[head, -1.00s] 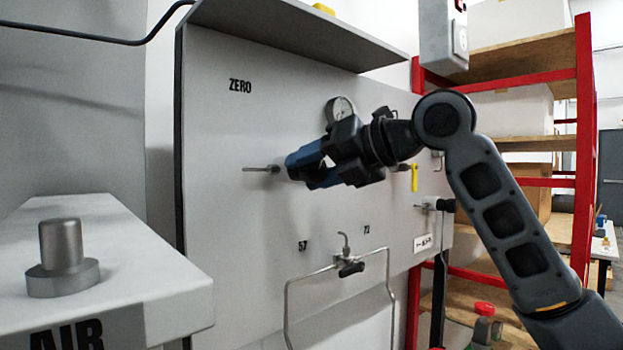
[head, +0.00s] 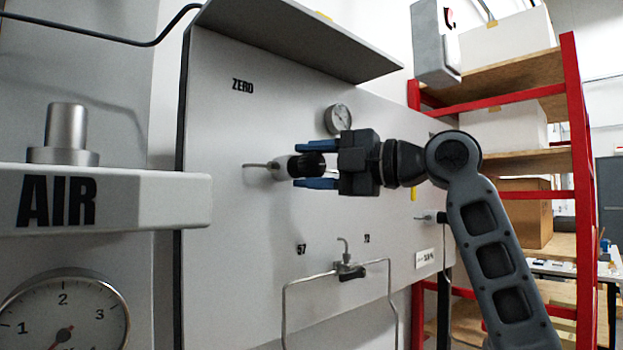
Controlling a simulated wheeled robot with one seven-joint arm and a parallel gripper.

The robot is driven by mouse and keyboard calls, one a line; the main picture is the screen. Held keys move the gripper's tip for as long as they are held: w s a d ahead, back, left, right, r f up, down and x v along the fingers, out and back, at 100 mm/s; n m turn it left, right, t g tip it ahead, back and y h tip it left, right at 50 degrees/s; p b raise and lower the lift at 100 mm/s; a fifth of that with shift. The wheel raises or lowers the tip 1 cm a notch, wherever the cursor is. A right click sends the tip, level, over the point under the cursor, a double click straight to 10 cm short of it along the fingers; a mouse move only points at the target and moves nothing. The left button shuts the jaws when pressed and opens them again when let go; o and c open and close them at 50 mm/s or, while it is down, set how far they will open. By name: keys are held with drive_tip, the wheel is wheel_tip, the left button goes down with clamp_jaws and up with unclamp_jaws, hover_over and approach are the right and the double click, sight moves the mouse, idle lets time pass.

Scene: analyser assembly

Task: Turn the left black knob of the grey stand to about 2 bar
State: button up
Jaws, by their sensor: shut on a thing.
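The grey stand's panel (head: 225,250) fills the middle of the head view. The left black knob (head: 305,164) is on a silver stem below the "ZERO" label. My gripper (head: 316,166) reaches in from the right, one blue finger above the knob and one below. It is shut on the knob, whose right end is partly hidden by the gripper body. A small round gauge (head: 338,119) is on the panel above my gripper; its reading is too small to tell. A large gauge (head: 66,312) under the "AIR" block is cut by the bottom edge, with a red needle hub.
The white "AIR" block (head: 150,196) with a metal post (head: 66,130) stands at near left. A shelf plate (head: 290,38) overhangs the panel. Bent tubing with a valve (head: 348,268) is below. A red-framed rack (head: 578,170) stands at right.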

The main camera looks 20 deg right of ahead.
sight(320, 172)
drive_tip(key=m, duration=0.1)
drive_tip(key=m+t+b, duration=0.1)
drive_tip(key=m, duration=0.1)
drive_tip(key=shift+f+m+b, duration=0.25)
drive_tip(key=shift+m+b, duration=0.15)
drive_tip(key=m+t, duration=0.2)
drive_tip(key=m, duration=0.2)
drive_tip(key=shift+b, duration=0.4)
drive_tip(key=m+t+h, duration=0.1)
drive_tip(key=m+t, duration=0.1)
drive_tip(key=m, duration=0.3)
drive_tip(key=shift+m+p, duration=0.3)
drive_tip(key=shift+m+t+h+p, duration=0.45)
drive_tip(key=shift+m+t+h, duration=0.3)
drive_tip(key=shift+m, duration=0.95)
drive_tip(key=o, duration=1)
drive_tip(key=shift+c, duration=0.2)
drive_tip(key=shift+b+v, duration=0.7)
drive_tip(key=shift+v, duration=3.2)
